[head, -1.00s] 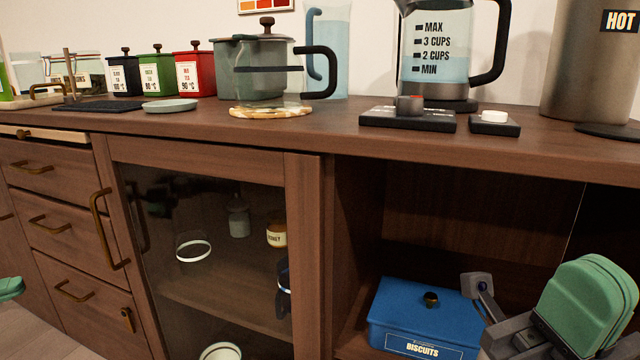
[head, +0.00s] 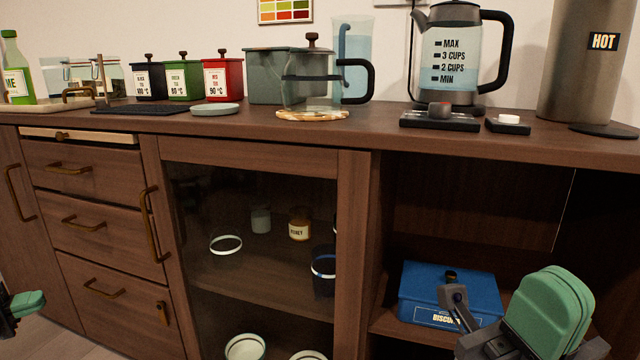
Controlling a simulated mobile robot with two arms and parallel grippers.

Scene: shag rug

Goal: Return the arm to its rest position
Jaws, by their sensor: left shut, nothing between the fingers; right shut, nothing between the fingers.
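My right gripper (head: 545,315), with green pads, is at the lower right, in front of the open shelf. It is shut and holds nothing. Part of my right arm overlaps the front of the blue biscuit tin (head: 418,288) in the picture. My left gripper (head: 24,302) shows only in part at the lower left edge, in front of the cabinet and clear of it. It is shut and empty.
The wooden counter (head: 270,133) carries a glass teapot (head: 312,92), a kettle (head: 455,60), a red canister (head: 223,80) and a steel urn (head: 578,60). A glass-door cabinet (head: 250,270) holds cups and a honey jar (head: 299,225). Drawer handles (head: 66,168) stick out at the left.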

